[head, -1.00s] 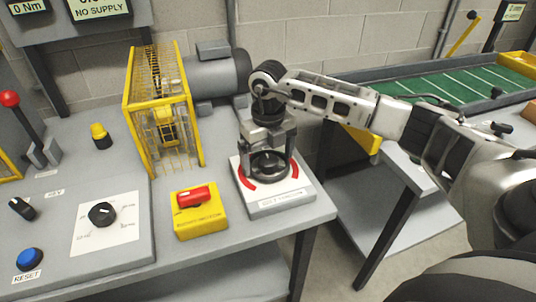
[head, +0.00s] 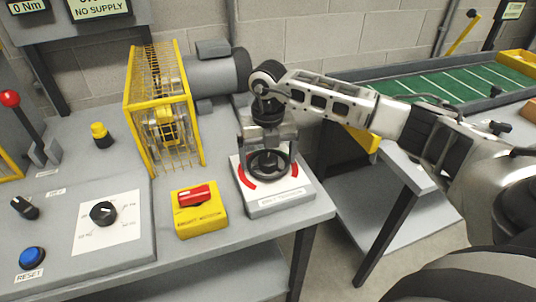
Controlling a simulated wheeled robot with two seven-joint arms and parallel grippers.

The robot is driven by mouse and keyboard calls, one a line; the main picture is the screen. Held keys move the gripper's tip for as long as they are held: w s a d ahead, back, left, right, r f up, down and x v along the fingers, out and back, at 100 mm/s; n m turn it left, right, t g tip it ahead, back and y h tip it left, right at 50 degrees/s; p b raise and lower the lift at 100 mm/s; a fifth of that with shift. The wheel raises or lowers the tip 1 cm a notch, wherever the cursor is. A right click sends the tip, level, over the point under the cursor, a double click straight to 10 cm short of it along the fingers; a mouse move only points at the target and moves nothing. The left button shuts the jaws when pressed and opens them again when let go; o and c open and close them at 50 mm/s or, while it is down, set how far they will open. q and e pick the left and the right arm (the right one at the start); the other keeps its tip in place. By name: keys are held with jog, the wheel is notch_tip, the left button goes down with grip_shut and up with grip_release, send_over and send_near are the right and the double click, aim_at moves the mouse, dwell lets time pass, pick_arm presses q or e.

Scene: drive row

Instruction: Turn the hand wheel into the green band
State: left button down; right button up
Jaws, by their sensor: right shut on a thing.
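The black hand wheel (head: 268,165) sits on a grey and white box (head: 280,203) near the right front of the bench. Red arcs show on the box's plate to the left and right of the wheel. The green band is not visible; my gripper and the wheel cover the far side of the plate. My right gripper (head: 267,150) points straight down over the wheel and is shut on it, with a finger at either side. My left gripper is not in view.
A yellow box with a red rotary switch (head: 197,195) stands just left of the wheel box. A yellow mesh guard (head: 163,115) and a grey motor (head: 215,77) stand behind. Left are a black knob (head: 102,213) and a blue reset button (head: 31,257).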

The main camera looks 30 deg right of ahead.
aim_at(269, 158)
jog(key=shift+r, duration=0.1)
jog(key=o, duration=0.6)
pick_arm(q)
jog(key=shift+b, duration=0.4)
pick_arm(e)
notch_tip(269, 158, up, 16)
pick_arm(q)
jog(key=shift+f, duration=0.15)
